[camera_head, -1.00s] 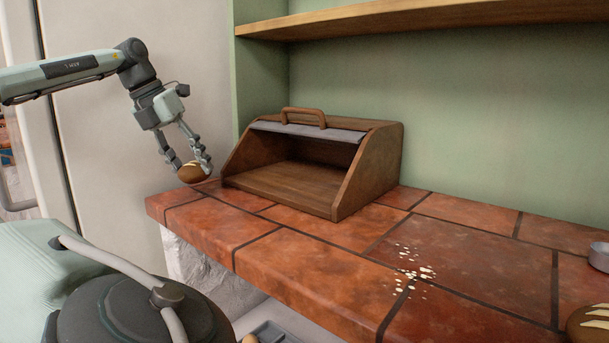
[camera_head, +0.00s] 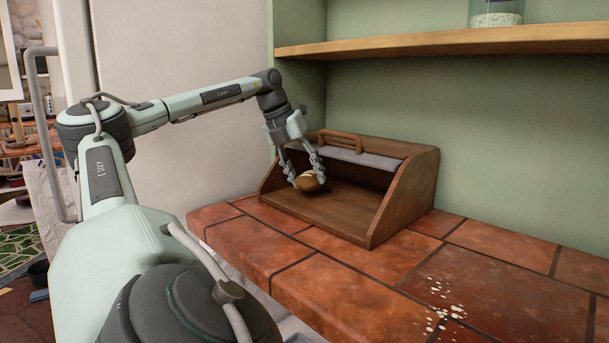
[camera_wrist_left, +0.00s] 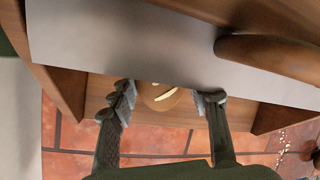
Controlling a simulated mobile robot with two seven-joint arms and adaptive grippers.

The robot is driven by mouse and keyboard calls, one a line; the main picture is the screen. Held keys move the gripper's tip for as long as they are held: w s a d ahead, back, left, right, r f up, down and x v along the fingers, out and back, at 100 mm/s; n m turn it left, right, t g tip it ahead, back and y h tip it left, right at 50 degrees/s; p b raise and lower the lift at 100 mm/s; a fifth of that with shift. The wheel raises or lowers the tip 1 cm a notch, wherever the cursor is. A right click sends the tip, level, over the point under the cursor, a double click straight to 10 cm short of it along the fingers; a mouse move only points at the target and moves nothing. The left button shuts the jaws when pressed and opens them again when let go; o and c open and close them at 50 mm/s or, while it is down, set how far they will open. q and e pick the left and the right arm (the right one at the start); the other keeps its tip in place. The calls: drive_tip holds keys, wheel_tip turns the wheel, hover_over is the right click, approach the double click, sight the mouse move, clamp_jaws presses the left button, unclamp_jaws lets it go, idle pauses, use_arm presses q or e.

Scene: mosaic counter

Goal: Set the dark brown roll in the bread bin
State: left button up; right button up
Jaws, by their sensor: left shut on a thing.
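The dark brown roll (camera_head: 308,181) with pale score marks is held between the fingers of my left gripper (camera_head: 305,179). In the left wrist view the roll (camera_wrist_left: 160,96) sits between the two fingertips (camera_wrist_left: 165,103), partly hidden by the bin's grey lid edge. The wooden bread bin (camera_head: 395,204) stands on the tiled counter with its front open and its lid raised. In the head view the roll appears at the bin's opening, over the left part of its floor; I cannot tell its exact height above the floor. My right gripper is not in view.
The bin's wooden handle (camera_head: 341,139) and grey lid (camera_head: 365,157) are close to my gripper; they fill the top of the left wrist view. Pale crumbs (camera_head: 440,305) lie on the red tiled counter (camera_head: 350,290). A wooden shelf (camera_head: 450,41) runs above, bearing a jar (camera_head: 496,14).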

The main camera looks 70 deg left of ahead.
use_arm(q)
drive_tip(key=shift+s+f, duration=0.2)
drive_tip(key=shift+f, duration=0.45)
drive_tip(key=shift+f, duration=0.1)
drive_tip(key=o, duration=1.1)
drive_tip(key=shift+o, duration=0.2)
drive_tip(key=v, duration=1.2)
